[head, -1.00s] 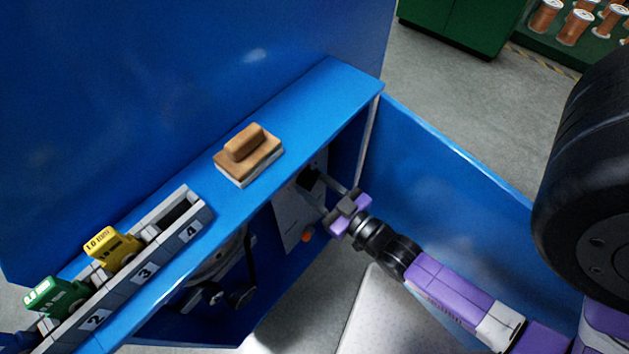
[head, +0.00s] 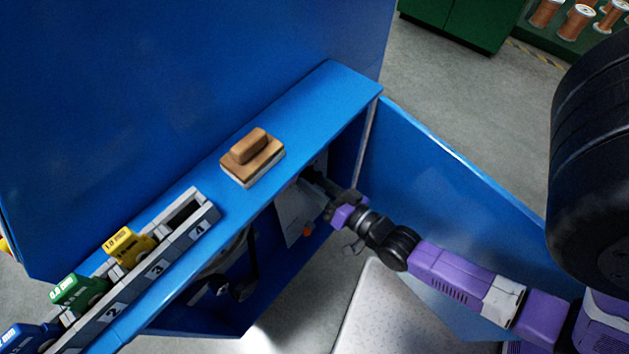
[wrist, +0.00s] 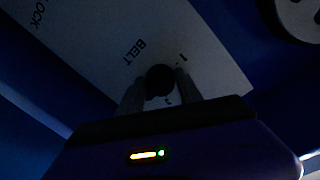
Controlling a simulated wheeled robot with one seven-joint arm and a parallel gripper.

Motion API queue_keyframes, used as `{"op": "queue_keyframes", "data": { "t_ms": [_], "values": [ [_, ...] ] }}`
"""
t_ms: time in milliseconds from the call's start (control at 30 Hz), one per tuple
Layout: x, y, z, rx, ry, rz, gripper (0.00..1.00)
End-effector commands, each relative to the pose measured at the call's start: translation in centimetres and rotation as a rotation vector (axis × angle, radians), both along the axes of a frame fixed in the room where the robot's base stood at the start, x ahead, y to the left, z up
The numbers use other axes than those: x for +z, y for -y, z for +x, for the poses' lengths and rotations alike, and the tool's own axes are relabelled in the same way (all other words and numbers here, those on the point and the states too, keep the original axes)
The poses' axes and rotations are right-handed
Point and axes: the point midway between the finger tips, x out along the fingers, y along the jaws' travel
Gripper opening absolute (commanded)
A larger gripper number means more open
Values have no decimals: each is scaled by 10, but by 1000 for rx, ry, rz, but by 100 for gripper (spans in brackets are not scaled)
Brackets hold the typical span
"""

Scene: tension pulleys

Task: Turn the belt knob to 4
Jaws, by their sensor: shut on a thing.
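The belt knob (wrist: 159,80) is a small dark round knob on a white panel (wrist: 95,38), under the word BELT. A digit 1 and part of another mark show beside it; its pointer is too dark to read. My gripper (wrist: 160,84) has one finger on each side of the knob and is shut on it. In the head view my gripper (head: 316,184) reaches into the open blue cabinet at the white panel (head: 298,215), and the knob is mostly hidden there.
A blue ledge (head: 310,110) runs above the panel, with a wooden-handled block (head: 252,157) on it. A numbered rack (head: 150,270) holds coloured pieces at the left.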

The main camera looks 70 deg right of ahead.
Motion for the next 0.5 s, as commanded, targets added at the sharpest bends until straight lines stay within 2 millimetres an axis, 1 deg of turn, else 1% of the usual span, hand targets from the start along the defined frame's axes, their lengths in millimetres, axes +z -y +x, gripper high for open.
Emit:
{"op": "queue_keyframes", "data": {
  "t_ms": [200,500],
  "values": [
    [1,1,0,-1,11,32,2],
    [1,1,0,-2,12,37,2]
  ]
}}
